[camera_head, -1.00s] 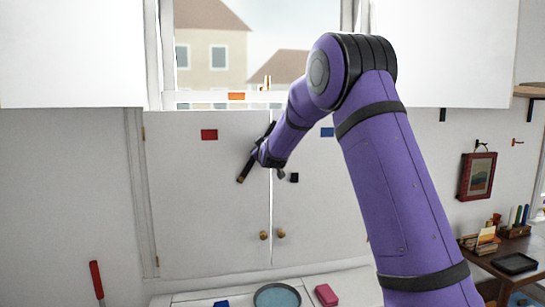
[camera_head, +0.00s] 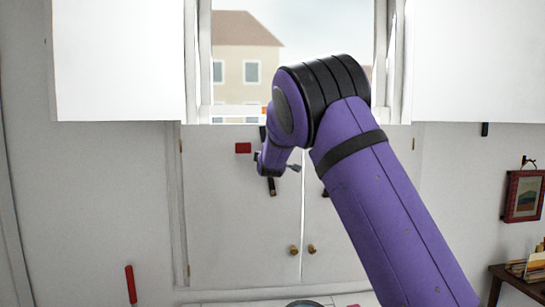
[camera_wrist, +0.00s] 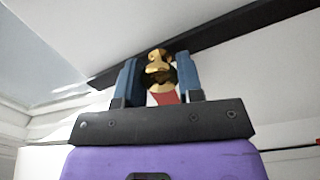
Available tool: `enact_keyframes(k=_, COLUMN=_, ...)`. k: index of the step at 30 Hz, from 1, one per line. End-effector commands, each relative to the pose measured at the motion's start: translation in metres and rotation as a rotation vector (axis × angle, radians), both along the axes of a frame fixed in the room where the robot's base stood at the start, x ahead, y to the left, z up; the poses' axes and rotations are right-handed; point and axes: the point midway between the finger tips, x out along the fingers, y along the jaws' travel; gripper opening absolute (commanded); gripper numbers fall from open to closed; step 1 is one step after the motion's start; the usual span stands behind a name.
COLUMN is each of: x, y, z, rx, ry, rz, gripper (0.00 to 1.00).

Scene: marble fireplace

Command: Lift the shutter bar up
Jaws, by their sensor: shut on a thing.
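The shutter bar (camera_head: 271,186) is a dark bar on the pale closed shutters (camera_head: 245,225) under the window. It stands nearly upright in the head view, its middle hidden by my arm. In the wrist view the dark bar (camera_wrist: 225,38) runs slantwise behind the fingers. My gripper (camera_wrist: 158,76) has its two blue-grey fingers shut on a gold knob (camera_wrist: 158,62) in front of the bar. Whether the knob is fixed to the bar is hard to see. In the head view the fingers are hidden behind my purple wrist.
Two round wooden knobs (camera_head: 294,250) sit low by the shutter seam. White panels (camera_head: 120,65) flank the window. A red-handled thing (camera_head: 130,284) is low at left; a framed picture (camera_head: 523,195) hangs at right.

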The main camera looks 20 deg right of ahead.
Motion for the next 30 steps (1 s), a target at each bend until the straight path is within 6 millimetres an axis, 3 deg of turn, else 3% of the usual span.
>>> enact_keyframes(k=17, x=0.0016, y=0.0052, z=-0.0017, rx=-0.031, ry=0.01, rz=0.001, gripper=0.0)
enact_keyframes(k=18, x=0.0017, y=0.0054, z=-0.0017, rx=-0.031, ry=0.011, rz=0.001, gripper=0.41)
enact_keyframes(k=21, x=0.0016, y=0.0052, z=-0.0017, rx=-0.03, ry=0.011, rz=0.001, gripper=0.6)
enact_keyframes(k=30, x=-0.0001, y=0.005, z=-0.0012, rx=-0.03, ry=0.01, rz=0.0, gripper=0.6)
